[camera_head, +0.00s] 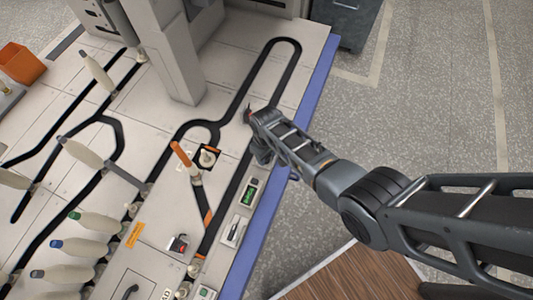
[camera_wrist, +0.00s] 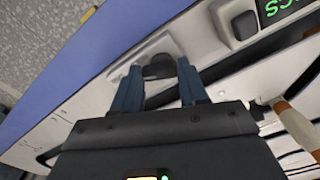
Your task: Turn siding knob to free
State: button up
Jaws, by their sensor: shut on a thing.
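A dark knob (camera_wrist: 160,68) sits on the pale strip of the panel along the blue edge, in the wrist view. My gripper (camera_wrist: 158,82) has one blue-grey finger on each side of it and is shut on it. In the head view my gripper (camera_head: 263,157) reaches down to the panel's right edge, just above the green-lit display (camera_head: 250,193), and it hides the knob there. No label or pointer mark on the knob can be read.
A bobbin with an orange end (camera_head: 182,155) stands left of my gripper, near a black square with a round fitting (camera_head: 207,157). Several bobbins line the left tracks. A grey machine column (camera_head: 175,55) rises behind. The blue table edge (camera_head: 318,75) borders open floor.

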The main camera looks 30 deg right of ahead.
jog(key=n, duration=0.4)
jog(key=shift+w+n, duration=0.1)
jog(key=shift+n, duration=0.2)
dwell(0.4)
jog(key=o, duration=1.1)
jog(key=shift+c, duration=0.2)
notch_tip(320, 180, up, 8)
jog(key=p, duration=0.3)
jog(key=shift+f+p, duration=0.1)
jog(key=shift+p, duration=0.2)
